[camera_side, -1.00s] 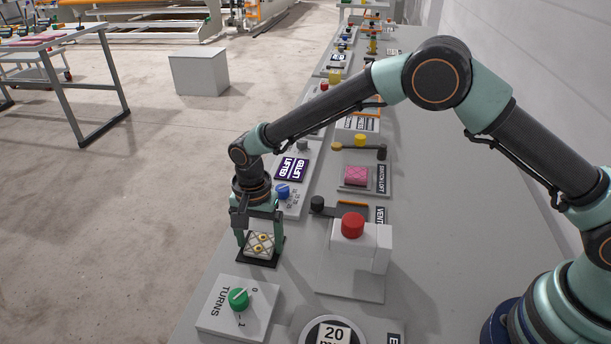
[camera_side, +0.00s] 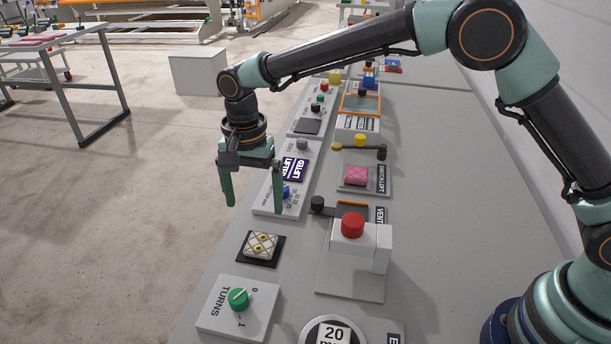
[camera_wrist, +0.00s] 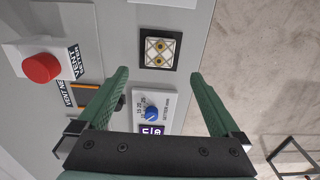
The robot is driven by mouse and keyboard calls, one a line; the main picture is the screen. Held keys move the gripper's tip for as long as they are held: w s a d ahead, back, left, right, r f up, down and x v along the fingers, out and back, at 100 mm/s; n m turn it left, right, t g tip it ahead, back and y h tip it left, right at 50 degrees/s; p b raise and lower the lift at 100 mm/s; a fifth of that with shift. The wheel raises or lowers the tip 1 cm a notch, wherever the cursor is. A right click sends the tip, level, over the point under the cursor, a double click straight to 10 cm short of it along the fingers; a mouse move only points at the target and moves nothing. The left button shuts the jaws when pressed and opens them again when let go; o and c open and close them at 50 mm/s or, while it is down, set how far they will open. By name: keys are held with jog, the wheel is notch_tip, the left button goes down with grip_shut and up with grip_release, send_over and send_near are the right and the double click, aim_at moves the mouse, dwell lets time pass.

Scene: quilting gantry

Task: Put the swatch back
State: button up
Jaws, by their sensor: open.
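The swatch (camera_side: 261,245) is a small white quilted square block with gold dots. It lies flat on a black square pad (camera_side: 247,258) near the bench's left edge. It also shows in the wrist view (camera_wrist: 158,52), on the pad and beyond the fingertips. My gripper (camera_side: 254,204) is open and empty, raised above and a little behind the swatch in the side view. In the wrist view its two green fingers (camera_wrist: 158,76) are spread wide with nothing between them.
A red button on a grey housing (camera_side: 352,226) stands right of the swatch. A green TURNS knob (camera_side: 238,299) is in front. A blue knob panel (camera_side: 283,192) is behind. A pink block (camera_side: 356,175) sits further right. Bare bench lies to the right.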

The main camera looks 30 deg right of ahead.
jog(key=s+d+r+n+t, duration=0.2)
jog(key=s+d+r+n, duration=0.2)
jog(key=d+r, duration=0.95)
jog(key=s+d+n+t, duration=0.3)
jog(key=s+d+n, duration=0.2)
jog(key=s+d, duration=0.7)
jog(key=shift+s+d+f+t, duration=0.25)
jog(key=shift+s+d+t, duration=0.05)
jog(key=shift+s, duration=0.1)
